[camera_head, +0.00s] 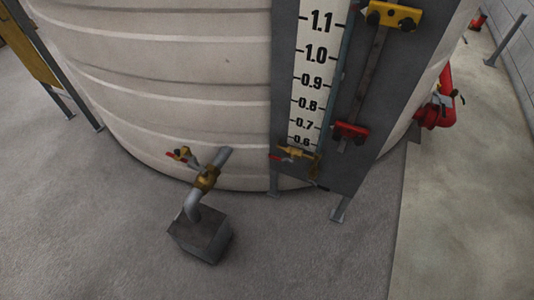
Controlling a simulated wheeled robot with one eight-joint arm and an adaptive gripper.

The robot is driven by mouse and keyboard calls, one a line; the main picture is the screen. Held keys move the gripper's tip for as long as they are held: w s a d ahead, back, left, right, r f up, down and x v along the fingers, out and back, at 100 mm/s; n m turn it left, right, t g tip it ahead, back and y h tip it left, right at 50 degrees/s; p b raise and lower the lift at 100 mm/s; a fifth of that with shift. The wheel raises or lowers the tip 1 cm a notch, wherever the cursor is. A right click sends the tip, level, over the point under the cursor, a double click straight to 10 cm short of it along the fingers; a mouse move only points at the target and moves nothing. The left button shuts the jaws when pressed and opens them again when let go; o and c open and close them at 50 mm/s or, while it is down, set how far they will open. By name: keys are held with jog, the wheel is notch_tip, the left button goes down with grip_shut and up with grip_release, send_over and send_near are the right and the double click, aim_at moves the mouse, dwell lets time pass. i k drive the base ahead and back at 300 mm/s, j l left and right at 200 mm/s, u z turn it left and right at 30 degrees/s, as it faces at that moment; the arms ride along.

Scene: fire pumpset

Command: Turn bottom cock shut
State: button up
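A brass cock (298,153) sits at the foot of the white level scale (313,75), just below the 0.6 mark. A small red part shows at its left end and a dark thin part runs down to its right. Its handle position is too small to tell. To the left, a brass valve (207,178) sits on a grey pipe, and a small brass tap (184,155) with red parts is on the tank wall. My gripper is not in view.
The large pale ribbed tank (190,70) fills the back. The pipe bends into a grey block (201,236) on the floor. A gauge board stands on metal feet (340,212). Red pipework (438,110) is at the right. The front floor is clear.

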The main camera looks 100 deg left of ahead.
aim_at(279, 159)
jog(key=u, duration=3.3)
jog(key=j+z, duration=0.1)
jog(key=j, duration=0.25)
jog(key=k+j, duration=0.15)
jog(key=j, duration=0.2)
jog(key=j+z, duration=0.05)
